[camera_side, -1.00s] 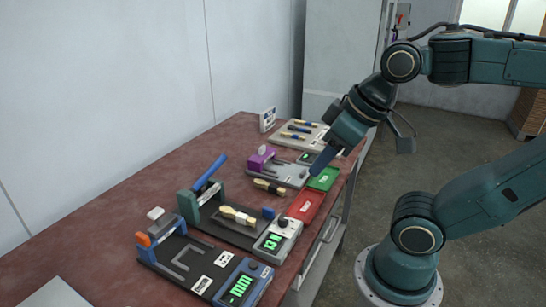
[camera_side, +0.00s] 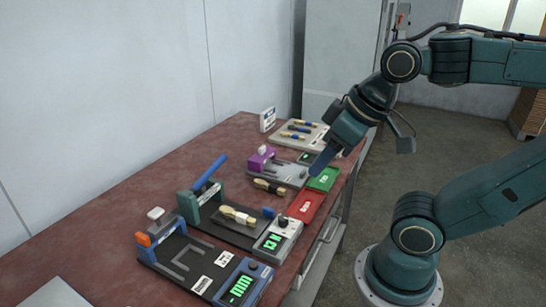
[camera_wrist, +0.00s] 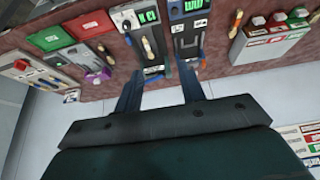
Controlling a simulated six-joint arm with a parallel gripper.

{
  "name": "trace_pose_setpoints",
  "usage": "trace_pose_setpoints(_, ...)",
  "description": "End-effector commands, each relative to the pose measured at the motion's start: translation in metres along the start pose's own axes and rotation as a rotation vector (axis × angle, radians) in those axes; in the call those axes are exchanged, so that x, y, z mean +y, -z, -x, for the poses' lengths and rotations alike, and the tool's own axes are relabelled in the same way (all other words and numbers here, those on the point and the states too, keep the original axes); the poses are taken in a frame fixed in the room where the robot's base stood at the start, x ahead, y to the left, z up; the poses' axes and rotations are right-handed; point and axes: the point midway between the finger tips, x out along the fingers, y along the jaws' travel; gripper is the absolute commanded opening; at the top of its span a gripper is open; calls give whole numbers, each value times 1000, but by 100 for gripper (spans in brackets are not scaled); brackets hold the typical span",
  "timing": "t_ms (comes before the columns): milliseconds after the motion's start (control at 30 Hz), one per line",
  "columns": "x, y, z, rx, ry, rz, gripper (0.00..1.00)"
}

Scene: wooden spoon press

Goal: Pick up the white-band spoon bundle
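A pale wooden spoon bundle with what looks like a white band (camera_side: 238,216) lies flat on the green-ended press (camera_side: 196,206), beside its blue lever. A pale bundle (camera_wrist: 148,48) also lies on a press in the wrist view; its band is too small to tell. My gripper (camera_wrist: 160,90) has its two fingers spread wide with nothing between them. In the side view it hangs above the far right part of the table, well away from the white-band bundle.
A dark-banded bundle (camera_side: 270,187) lies beside the purple press (camera_side: 262,158). Red (camera_side: 306,205) and green (camera_side: 323,179) trays lie along the right edge. Blue-banded bundles (camera_side: 296,134) lie on a rack at the back. An orange-and-blue press (camera_side: 162,232) stands in front.

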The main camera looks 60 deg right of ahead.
Motion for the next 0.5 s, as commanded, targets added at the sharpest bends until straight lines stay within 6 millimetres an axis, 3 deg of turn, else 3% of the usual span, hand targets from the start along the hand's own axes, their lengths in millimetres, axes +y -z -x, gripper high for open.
trace_pose_setpoints(267, 0, 2, 0, -4, -1, 0, 40)
trace_pose_setpoints(500, 2, 20, -6, -40, -5, 1, 40)
